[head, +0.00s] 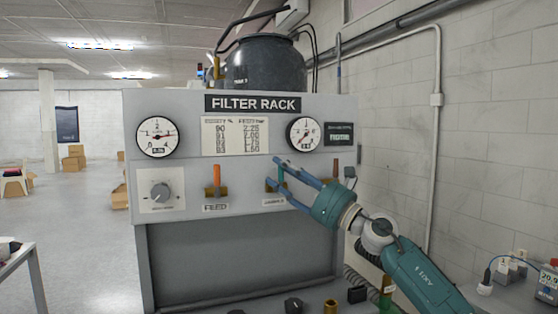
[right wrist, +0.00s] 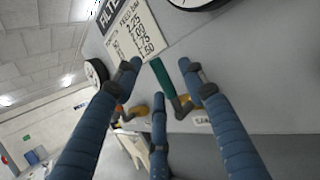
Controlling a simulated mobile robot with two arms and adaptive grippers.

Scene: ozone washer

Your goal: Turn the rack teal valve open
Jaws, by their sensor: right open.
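The teal valve handle (head: 282,175) stands upright on the front panel of the filter rack (head: 190,105), above a small white label. It also shows in the right wrist view (right wrist: 164,78), with its brass body at its lower end. My right gripper (head: 274,173) is in front of the handle, its blue fingers spread. In the right wrist view the fingertips (right wrist: 160,80) lie on both sides of the handle, with visible gaps. I cannot tell how far they are from it in depth. The fingers partly hide the valve body in the head view. My left gripper is not in view.
A dial knob (head: 160,191) and two gauges (head: 157,137) are on the panel. A low ledge carries knobs (head: 293,305).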

